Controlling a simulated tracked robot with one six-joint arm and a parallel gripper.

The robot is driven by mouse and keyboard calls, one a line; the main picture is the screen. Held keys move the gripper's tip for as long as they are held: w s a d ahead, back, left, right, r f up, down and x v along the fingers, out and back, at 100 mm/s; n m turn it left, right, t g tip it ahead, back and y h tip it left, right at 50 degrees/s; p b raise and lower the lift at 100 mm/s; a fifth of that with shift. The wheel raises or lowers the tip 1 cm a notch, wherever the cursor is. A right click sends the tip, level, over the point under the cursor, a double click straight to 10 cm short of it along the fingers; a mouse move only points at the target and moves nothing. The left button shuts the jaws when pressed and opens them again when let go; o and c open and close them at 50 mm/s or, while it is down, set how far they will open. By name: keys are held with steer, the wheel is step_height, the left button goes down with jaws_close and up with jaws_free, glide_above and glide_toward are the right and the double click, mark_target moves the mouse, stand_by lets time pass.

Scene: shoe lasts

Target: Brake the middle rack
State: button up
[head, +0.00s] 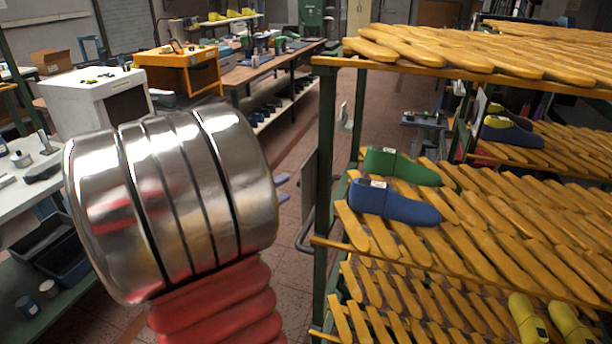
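A green-framed rack (325,150) with sloping tiers of wooden slats fills the right foreground. A green shoe last (400,166) and a blue shoe last (392,203) lie on its middle tier. Another rack (466,125) stands behind it at the right. I cannot tell which is the middle one. The front rack's feet are below the picture, so no wheel or brake shows. My gripper (282,188) seems to be the two pale prongs past the right edge of my metal arm link, apart with nothing between them. Its base is hidden.
Yellow lasts (527,318) lie on the front rack's lower tier. A long workbench (268,68), an orange cabinet (180,68) and a white cabinet (95,98) stand at the left and back. A tiled floor aisle (293,140) runs clear between bench and rack.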

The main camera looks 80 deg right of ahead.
mark_target(306, 176)
steer(key=x, duration=0.9)
steer(key=shift+s+d, duration=0.2)
steer(key=shift+d, duration=0.15)
steer(key=shift+c, duration=0.7)
jaws_close()
